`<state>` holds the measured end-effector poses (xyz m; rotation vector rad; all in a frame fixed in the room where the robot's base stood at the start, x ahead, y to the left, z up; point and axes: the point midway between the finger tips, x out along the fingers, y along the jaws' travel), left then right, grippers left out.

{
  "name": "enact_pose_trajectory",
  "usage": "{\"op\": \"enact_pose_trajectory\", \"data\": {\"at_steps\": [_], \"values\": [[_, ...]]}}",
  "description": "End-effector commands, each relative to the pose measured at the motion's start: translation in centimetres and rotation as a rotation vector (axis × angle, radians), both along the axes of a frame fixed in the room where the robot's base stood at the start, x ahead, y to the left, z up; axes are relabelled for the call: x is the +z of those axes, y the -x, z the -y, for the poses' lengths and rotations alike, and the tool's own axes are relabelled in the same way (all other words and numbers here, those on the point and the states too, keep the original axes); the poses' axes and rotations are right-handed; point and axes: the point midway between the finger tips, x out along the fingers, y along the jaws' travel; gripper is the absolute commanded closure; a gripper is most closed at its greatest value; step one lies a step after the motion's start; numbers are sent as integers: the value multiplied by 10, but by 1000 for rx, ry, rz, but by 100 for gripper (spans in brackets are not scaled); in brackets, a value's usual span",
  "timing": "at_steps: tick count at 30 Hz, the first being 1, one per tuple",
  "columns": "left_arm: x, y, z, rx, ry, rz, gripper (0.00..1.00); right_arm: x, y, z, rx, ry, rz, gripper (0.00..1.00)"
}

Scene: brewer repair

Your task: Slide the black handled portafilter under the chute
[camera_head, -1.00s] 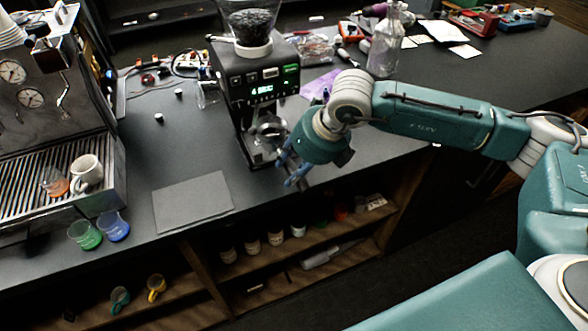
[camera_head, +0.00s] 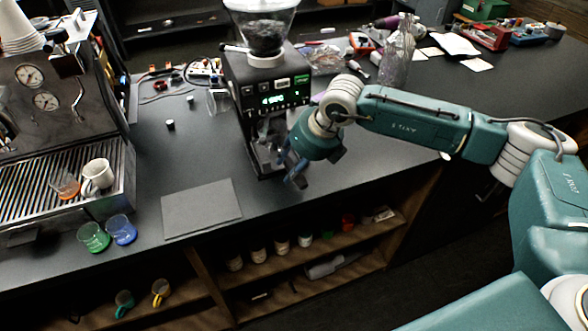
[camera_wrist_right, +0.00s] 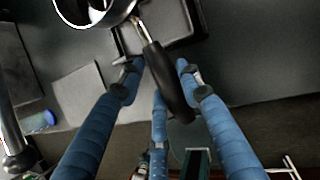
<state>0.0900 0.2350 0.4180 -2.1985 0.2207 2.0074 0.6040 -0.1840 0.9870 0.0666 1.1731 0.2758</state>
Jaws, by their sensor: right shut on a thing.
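The black handled portafilter shows in the right wrist view, with its black handle (camera_wrist_right: 168,82) between my blue fingers and its shiny metal basket (camera_wrist_right: 95,12) at the top edge. My right gripper (camera_wrist_right: 158,72) is shut on the handle. In the head view my right gripper (camera_head: 292,172) is at the front right of the black grinder (camera_head: 268,92), low beside its base. The chute area under the grinder's lit panel is dark, and the basket's exact place under it is hard to tell. My left gripper is not in view.
A grey mat (camera_head: 202,207) lies left of the grinder. The espresso machine (camera_head: 60,120) stands at the far left, with a white cup (camera_head: 97,177) on its grate. Green (camera_head: 93,237) and blue (camera_head: 121,230) cups stand before it. A glass bottle (camera_head: 397,60) stands behind my right arm.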

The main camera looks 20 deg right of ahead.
Motion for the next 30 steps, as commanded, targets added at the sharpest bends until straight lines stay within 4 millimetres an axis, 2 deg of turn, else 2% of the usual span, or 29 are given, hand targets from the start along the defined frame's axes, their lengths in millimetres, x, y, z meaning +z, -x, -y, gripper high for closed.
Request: {"op": "enact_pose_trajectory", "data": {"at_steps": [8, 14, 26, 27, 30], "values": [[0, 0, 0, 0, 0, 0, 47, 1, -19, -2, 1, -3, 6, 100], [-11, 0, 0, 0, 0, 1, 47, -7, -21, -2, 0, -1, 5, 100], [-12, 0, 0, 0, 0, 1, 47, -6, -22, -2, 1, -2, 5, 100], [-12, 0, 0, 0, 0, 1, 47, -7, -22, -2, 1, -2, 5, 63], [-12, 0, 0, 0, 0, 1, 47, -7, -22, -2, 0, -1, 5, 44]]}}
